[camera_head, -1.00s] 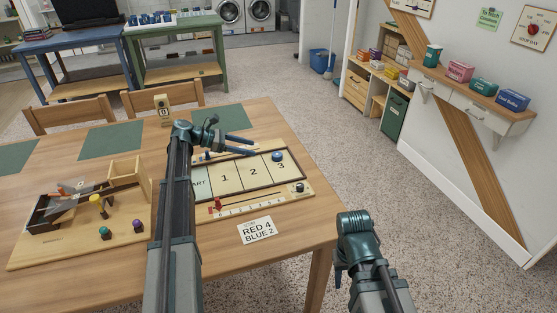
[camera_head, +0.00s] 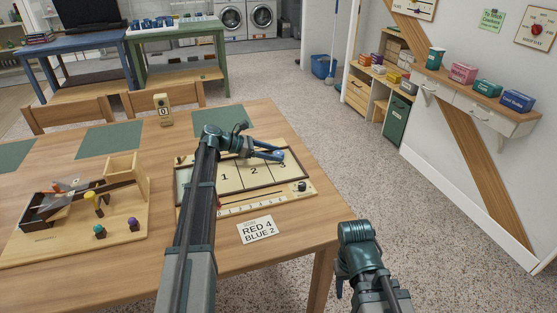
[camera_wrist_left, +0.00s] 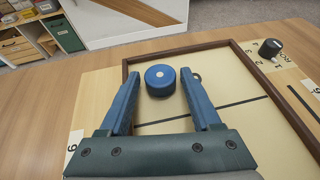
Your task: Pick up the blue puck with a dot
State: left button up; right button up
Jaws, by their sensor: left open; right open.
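The blue puck (camera_wrist_left: 161,79) has a pale dot on top and lies flat on the cream board (camera_wrist_left: 233,85) with a brown rim. In the left wrist view, my left gripper (camera_wrist_left: 160,84) is open, with one blue finger on each side of the puck and small gaps showing. In the head view, the left gripper (camera_head: 281,156) reaches over the far right part of the board, near square 3, and its fingers largely cover the puck.
A wooden toy set with pegs (camera_head: 140,235) stands at left, and a counter block (camera_head: 163,109) behind. Floor right of the table is clear.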

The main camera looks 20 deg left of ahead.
pick_arm(q)
jog(key=shift+w+d, duration=0.1)
jog(key=shift+d, duration=0.1)
grip_shut()
jog(key=shift+r+p, duration=0.2)
jog(key=shift+p, duration=0.1)
notch_tip(320, 180, up, 2)
jog(key=shift+r+p, duration=0.1)
jog(key=shift+p, duration=1.05)
jog(key=shift+s+d+r+p, duration=0.1)
jog(key=shift+s+r+p, duration=0.45)
jog(key=shift+r, duration=0.05)
jog(key=s, duration=0.5)
jog(key=s+d, duration=0.1)
jog(key=s, duration=0.4)
jog(key=s+d+r+p, duration=0.1)
jog(key=s, duration=0.3)
jog(key=shift+s, duration=0.4)
